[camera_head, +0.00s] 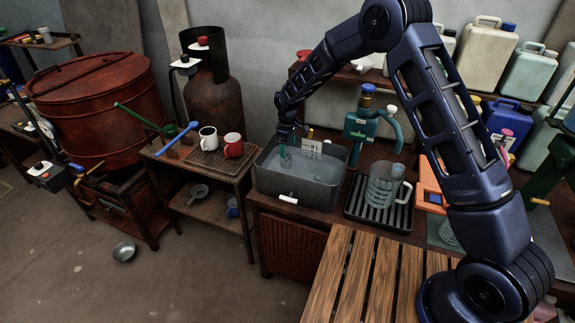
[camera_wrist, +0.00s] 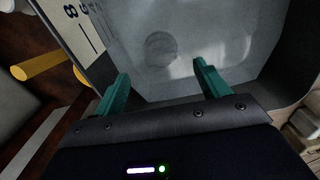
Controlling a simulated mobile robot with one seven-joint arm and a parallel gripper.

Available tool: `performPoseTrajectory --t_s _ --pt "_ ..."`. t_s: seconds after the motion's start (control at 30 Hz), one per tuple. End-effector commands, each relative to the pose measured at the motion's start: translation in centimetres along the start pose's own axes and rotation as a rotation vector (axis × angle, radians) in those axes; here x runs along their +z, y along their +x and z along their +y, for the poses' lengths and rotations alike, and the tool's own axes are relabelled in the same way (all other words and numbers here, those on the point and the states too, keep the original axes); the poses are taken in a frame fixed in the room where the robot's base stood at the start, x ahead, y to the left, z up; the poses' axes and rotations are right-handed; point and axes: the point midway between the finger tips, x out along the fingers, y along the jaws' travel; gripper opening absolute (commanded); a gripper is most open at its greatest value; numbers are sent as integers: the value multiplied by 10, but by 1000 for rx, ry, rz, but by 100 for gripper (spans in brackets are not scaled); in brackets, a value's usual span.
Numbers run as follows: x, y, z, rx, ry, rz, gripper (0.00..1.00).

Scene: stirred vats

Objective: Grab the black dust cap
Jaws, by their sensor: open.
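My gripper (camera_head: 285,150) is over the grey basin (camera_head: 272,186), pointing down into it. In the wrist view my gripper (camera_wrist: 161,72) has its two green fingers wide apart with nothing between them. Beyond the fingertips, in the basin (camera_wrist: 225,75), a dim round grey shape (camera_wrist: 160,46) shows through the pale, hazy surface. I cannot tell whether it is a cap, a fitting or a reflection. I cannot make out a clearly black dust cap in either view.
A white marked card (camera_head: 311,149) stands at the basin's back and shows large in the wrist view (camera_wrist: 82,22). A yellow rod (camera_wrist: 45,64) is beside it. A teal pump (camera_head: 361,128) and a glass jug (camera_head: 383,185) stand to the right, mugs (camera_head: 233,146) to the left.

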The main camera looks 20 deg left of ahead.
Motion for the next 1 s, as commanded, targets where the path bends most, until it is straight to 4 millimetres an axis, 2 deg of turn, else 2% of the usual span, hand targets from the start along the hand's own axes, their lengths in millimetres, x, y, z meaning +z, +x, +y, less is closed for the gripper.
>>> performPoseTrajectory --t_s 0.1,0.37,0.7,0.93,1.0 --pt "0 17 0 -1 0 -2 75" --pt "0 34 -1 -1 -1 -2 75" --pt "-1 74 -1 0 -1 -1 75" --pt "-1 76 0 0 -1 0 75" --pt "-1 76 0 0 -1 0 63"
